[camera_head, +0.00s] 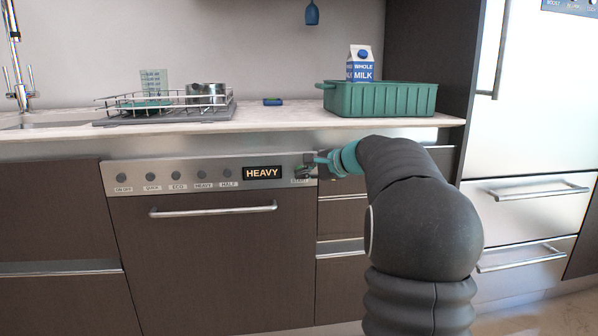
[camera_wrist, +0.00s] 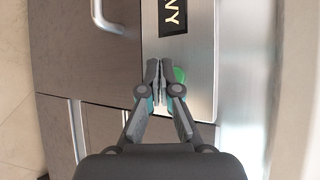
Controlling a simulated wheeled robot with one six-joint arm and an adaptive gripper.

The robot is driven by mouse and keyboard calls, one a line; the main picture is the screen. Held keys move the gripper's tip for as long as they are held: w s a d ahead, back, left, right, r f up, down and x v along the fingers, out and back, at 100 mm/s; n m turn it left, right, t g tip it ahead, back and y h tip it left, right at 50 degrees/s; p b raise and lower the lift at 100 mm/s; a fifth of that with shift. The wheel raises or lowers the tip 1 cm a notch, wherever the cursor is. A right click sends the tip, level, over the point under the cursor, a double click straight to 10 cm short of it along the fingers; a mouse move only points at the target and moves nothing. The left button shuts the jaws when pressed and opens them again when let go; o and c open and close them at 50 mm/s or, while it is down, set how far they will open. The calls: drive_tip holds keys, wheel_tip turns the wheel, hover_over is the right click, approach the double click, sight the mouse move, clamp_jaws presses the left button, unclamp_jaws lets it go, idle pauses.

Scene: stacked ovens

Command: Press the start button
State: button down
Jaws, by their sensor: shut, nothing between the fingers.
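The dishwasher's steel control panel (camera_head: 215,173) has a row of round dark buttons and a display (camera_head: 260,172) reading HEAVY. My gripper (camera_head: 308,168) is at the right end of this panel and largely covers the start button's place in the head view. In the wrist view my gripper (camera_wrist: 160,64) is shut and empty, its fingertips at the panel. A round green button (camera_wrist: 180,75), which looks like the start button, shows just right of the fingertips, partly hidden by the right finger. I cannot tell whether a finger touches it.
The dishwasher handle (camera_head: 213,209) sticks out below the panel. Above, the counter (camera_head: 270,114) holds a dish rack (camera_head: 165,105), a blue sponge-like item (camera_head: 273,101) and a green basket (camera_head: 380,99) with a milk carton (camera_head: 360,64). Drawers with handles (camera_head: 540,191) are at the right.

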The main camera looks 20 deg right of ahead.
drive_tip(key=shift+w, duration=0.1)
idle(0.3)
drive_tip(key=shift+w+d+p, duration=0.1)
drive_tip(key=shift+w+p, duration=0.2)
